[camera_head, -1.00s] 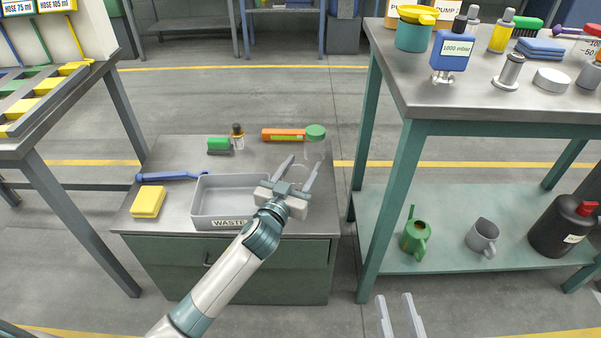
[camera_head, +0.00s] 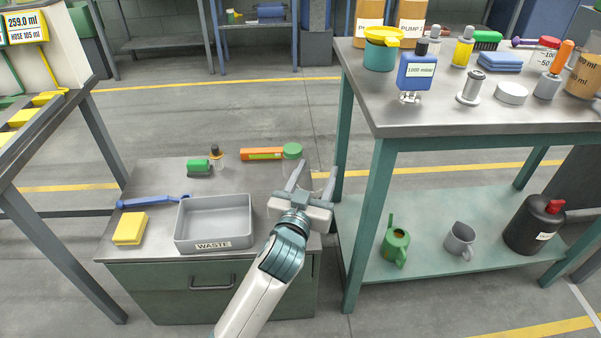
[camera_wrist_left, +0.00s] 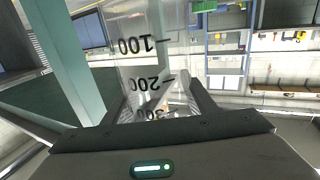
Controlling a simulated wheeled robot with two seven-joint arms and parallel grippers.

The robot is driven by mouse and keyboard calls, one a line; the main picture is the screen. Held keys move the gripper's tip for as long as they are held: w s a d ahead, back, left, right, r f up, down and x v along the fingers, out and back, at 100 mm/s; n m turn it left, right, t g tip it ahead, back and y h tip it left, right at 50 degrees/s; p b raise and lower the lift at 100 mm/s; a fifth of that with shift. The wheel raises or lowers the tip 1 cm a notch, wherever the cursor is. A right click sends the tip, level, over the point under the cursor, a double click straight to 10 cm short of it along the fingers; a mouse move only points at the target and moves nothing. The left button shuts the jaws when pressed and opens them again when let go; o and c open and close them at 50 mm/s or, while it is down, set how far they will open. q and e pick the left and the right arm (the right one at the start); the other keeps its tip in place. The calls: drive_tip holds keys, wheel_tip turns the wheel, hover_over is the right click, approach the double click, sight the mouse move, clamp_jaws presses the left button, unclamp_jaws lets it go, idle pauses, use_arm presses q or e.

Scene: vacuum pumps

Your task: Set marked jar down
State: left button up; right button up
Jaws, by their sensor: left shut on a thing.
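The marked jar (camera_wrist_left: 147,50) is clear, with black marks reading 100, 200 and 300 that appear upside down in the left wrist view. My left gripper (camera_head: 314,175) is shut on it; its fingers also show in the left wrist view (camera_wrist_left: 160,106). In the head view the clear jar is faint between the fingers, so its base and contact below cannot be made out. The gripper is at the right edge of the low cabinet (camera_head: 147,192), beside the tall table (camera_head: 480,117). My right gripper is out of view.
A grey WASTE tray (camera_head: 215,243), yellow sponge (camera_head: 129,229), blue tool (camera_head: 153,202), green brush (camera_head: 198,167) and an orange item (camera_head: 262,154) with a green disc (camera_head: 292,151) beside it are on the cabinet. The tall table's green leg (camera_head: 367,225) stands close right of the gripper.

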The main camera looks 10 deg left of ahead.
use_arm(q)
drive_tip(key=shift+s+d+r, duration=0.2)
drive_tip(key=shift+d+r, duration=0.15)
drive_tip(key=shift+d, duration=0.2)
drive_tip(key=s+a+r+n+y, duration=0.1)
drive_tip(key=s+a, duration=0.9)
drive_tip(key=a, duration=0.2)
drive_tip(key=shift+a+r+y, duration=0.3)
drive_tip(key=shift+r+y, duration=0.1)
